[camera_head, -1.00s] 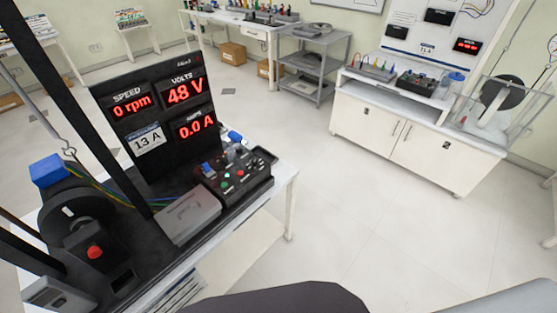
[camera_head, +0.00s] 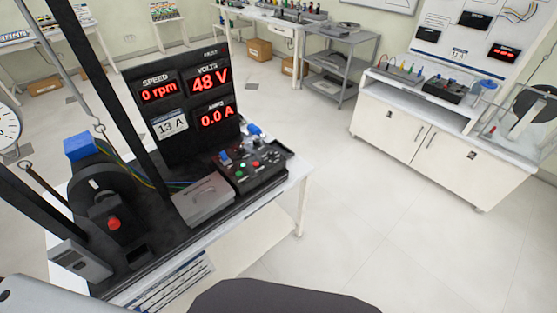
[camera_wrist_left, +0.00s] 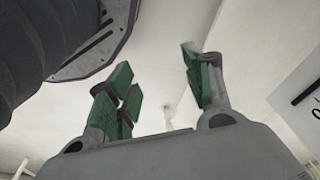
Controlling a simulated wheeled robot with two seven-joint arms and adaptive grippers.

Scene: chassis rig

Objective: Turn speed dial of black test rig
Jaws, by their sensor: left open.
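The black test rig (camera_head: 150,110) stands on a white bench at the left in the head view. Its displays read 0 rpm, 48 V and 0.0 A. A black control box (camera_head: 238,186) with coloured buttons and knobs sits at the rig's right end. A round black dial (camera_head: 272,157) is near the box's far right corner; its marking is too small to read. My left gripper (camera_wrist_left: 160,85) shows only in the left wrist view. Its green-padded fingers are apart and empty, away from the rig. My right gripper is not in view.
A grey box (camera_head: 203,200) lies left of the control box. A motor with a red button (camera_head: 113,223) and dark upright posts occupy the rig's left side. A white cabinet (camera_head: 440,150) stands at the right. The floor between is clear.

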